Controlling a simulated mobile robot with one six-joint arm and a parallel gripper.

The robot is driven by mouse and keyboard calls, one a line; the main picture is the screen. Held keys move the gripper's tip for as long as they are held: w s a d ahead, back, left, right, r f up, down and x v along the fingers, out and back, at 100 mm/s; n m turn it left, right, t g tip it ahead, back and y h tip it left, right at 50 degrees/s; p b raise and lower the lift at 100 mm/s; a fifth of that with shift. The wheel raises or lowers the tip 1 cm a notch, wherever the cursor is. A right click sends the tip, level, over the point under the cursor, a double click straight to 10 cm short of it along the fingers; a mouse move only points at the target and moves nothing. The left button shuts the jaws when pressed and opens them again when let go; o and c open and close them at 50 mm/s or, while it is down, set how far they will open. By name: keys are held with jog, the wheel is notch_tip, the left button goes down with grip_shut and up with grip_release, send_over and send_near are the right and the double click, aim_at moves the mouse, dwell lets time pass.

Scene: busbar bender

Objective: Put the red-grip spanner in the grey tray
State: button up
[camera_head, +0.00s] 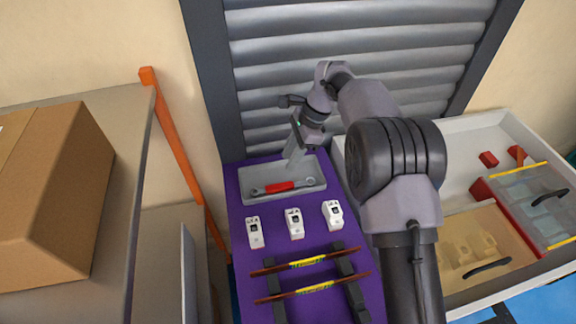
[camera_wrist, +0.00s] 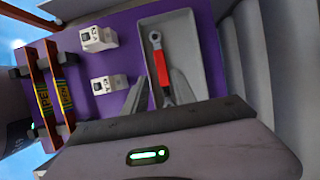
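The red-grip spanner (camera_head: 279,187) lies flat inside the grey tray (camera_head: 258,177), along its near side in the head view. In the wrist view the spanner (camera_wrist: 162,68) rests on the floor of the tray (camera_wrist: 187,38), its ring end towards the top of the picture. My gripper (camera_head: 290,160) hangs above the tray, near its far wall in the head view. In the wrist view the gripper's two fingers (camera_wrist: 159,92) are apart with nothing held between them. The spanner's lower end is partly hidden by my gripper body there.
The tray sits on a purple surface (camera_head: 240,223). Several white breakers (camera_head: 294,223) stand in a row in front of it, with two striped bars (camera_head: 307,263) nearer. A ribbed grey shutter (camera_head: 265,80) rises behind. A shelf with a cardboard box (camera_head: 50,200) is left; a white drawer (camera_head: 470,145) is right.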

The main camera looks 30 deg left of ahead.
jog(key=s+d+r+n+t, duration=0.1)
jog(key=s+d+r+t, duration=0.1)
jog(key=d+r, duration=0.7)
jog(key=s+d+r+n+t, duration=0.1)
jog(key=d+r+t, duration=0.1)
jog(key=d+r, duration=0.75)
jog(key=s+d+r+n+t, duration=0.2)
jog(key=s+d+r, duration=0.2)
jog(key=s+d, duration=0.4)
jog(key=s+d+f+t, duration=0.1)
jog(key=s+d+f, duration=0.1)
jog(key=s+d, duration=0.2)
jog(key=s+d+f+n+t+h, duration=0.1)
jog(key=s+d, duration=0.3)
jog(key=s, duration=0.5)
jog(key=shift+d+f+n+t, duration=0.25)
jog(key=shift+f+n+t, duration=0.05)
jog(key=shift+f, duration=0.15)
